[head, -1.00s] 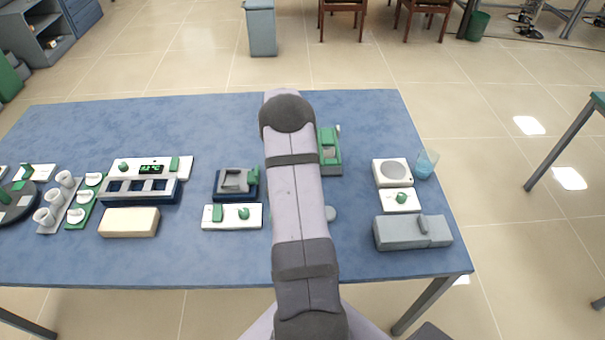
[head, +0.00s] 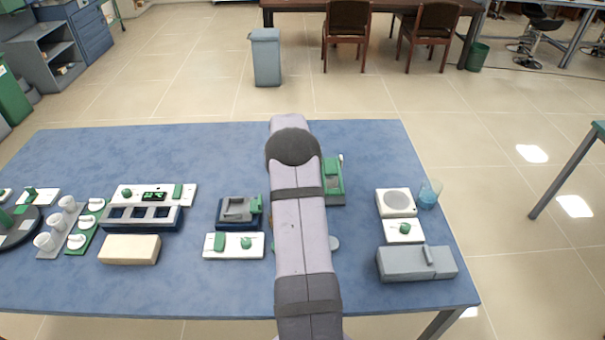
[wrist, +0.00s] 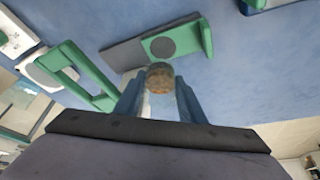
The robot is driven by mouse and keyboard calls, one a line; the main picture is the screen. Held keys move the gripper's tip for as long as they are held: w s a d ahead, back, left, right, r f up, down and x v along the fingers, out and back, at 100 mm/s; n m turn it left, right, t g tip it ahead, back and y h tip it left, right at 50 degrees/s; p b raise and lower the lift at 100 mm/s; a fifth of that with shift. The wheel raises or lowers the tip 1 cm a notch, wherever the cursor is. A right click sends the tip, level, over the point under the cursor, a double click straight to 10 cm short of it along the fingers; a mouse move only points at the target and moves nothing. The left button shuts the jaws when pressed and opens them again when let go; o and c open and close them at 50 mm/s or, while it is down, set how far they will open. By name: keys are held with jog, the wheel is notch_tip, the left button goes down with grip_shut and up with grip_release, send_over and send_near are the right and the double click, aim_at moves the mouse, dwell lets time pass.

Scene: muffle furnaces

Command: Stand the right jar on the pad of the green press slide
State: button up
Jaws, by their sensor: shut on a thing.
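My gripper (wrist: 160,97) is shut on a small round jar (wrist: 160,78) with brownish contents, held between its two blue-grey fingers in the wrist view. Beyond the jar in that view is a green slide with a dark round pad (wrist: 162,47), beside a grey slab. The jar appears just short of the pad; I cannot tell its height above the table. In the head view the green press (head: 333,182) stands right of my arm, partly hidden by it. My gripper and the jar are hidden behind my arm there.
A green frame (wrist: 92,92) stands left of my fingers in the wrist view. In the head view, a grey press-like block (head: 238,209) and white switch panel (head: 220,252) lie left; a white plate unit (head: 382,208), blue cup (head: 430,193) and grey box (head: 405,264) lie right. The back table is clear.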

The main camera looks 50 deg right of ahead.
jog(key=shift+f+b, duration=1.3)
jog(key=shift+f, duration=1.35)
jog(key=shift+f+b, duration=0.5)
jog(key=o, duration=1.6)
jog(key=shift+c, duration=0.2)
jog(key=shift+r+p, duration=2.1)
jog(key=shift+r, duration=1.95)
